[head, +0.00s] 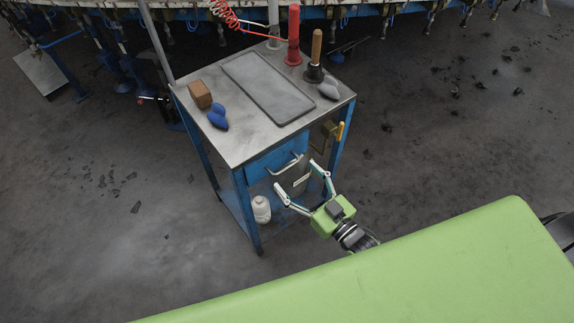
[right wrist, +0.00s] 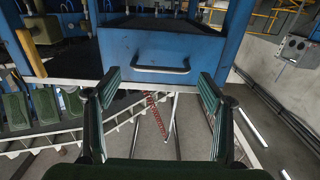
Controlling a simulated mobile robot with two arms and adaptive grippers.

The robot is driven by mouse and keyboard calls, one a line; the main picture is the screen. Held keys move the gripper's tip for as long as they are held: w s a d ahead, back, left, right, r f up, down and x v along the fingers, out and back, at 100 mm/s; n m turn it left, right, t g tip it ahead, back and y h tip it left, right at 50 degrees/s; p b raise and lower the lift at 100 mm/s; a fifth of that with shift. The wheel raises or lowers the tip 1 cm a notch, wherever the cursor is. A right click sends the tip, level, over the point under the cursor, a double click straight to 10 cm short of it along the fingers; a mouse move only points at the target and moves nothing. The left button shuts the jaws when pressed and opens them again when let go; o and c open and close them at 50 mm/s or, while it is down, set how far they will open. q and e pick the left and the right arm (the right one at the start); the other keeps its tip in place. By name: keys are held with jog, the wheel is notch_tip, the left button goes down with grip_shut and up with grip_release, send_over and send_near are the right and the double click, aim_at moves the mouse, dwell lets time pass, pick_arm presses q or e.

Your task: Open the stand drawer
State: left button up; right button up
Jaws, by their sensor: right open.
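The blue stand (head: 228,145) has a grey metal top. The drawer's pale bar handle (head: 287,166) also shows in the right wrist view (right wrist: 160,69), across the blue drawer front (right wrist: 150,48). My right gripper (head: 295,176) is open and empty in front of the drawer. In the right wrist view its fingers (right wrist: 160,77) stand wide apart, one on each side of the handle, with no contact visible. My left gripper is not in view.
On the stand top lie a dark flat plate (head: 268,87), a brown block (head: 200,94), blue pieces (head: 217,117), a red cone-shaped tool (head: 293,38) and a wooden-handled tool (head: 316,55). A white bottle (head: 261,210) stands on the lower shelf. Open floor lies left and right.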

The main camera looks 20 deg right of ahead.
aim_at(288, 166)
jog(key=x, duration=0.4)
jog(key=shift+w+a, duration=0.15)
jog(key=shift+w, duration=0.2)
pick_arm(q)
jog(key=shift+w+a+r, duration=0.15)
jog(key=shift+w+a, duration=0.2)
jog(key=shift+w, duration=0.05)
pick_arm(e)
jog(key=c, duration=1.3)
pick_arm(q)
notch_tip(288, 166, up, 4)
jog(key=p, duration=0.4)
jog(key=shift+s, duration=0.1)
pick_arm(e)
jog(key=v, duration=1.8)
jog(key=shift+s+d, duration=0.2)
jog(key=shift+s, duration=0.1)
jog(key=o, duration=1.3)
